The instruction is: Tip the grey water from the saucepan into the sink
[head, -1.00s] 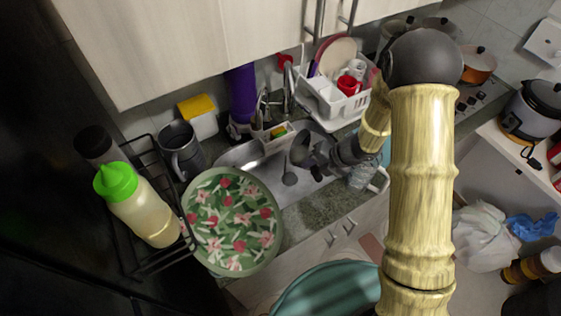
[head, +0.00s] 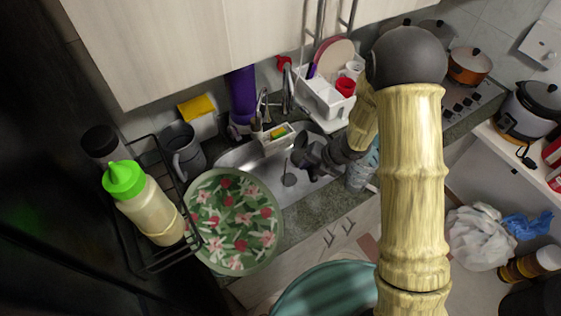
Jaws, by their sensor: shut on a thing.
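My gripper (head: 315,157) is over the right part of the steel sink (head: 271,178), reaching in from the right. It is shut on a small dark, rounded thing (head: 301,150), which I take to be the saucepan, tilted on its side. My gripper's own dark parts make its outline hard to separate. The inside of the saucepan is hidden, so I cannot tell how much grey water it holds. A dark round spot (head: 289,180), likely the drain, shows on the sink floor below it.
The faucet (head: 287,90) and a sponge caddy (head: 278,138) stand behind the sink. A white dish rack (head: 325,98) is at its back right. A floral plate (head: 235,221), a grey mug (head: 182,150) and a bottle (head: 145,205) are to the left. An orange pot (head: 468,67) is on the stove.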

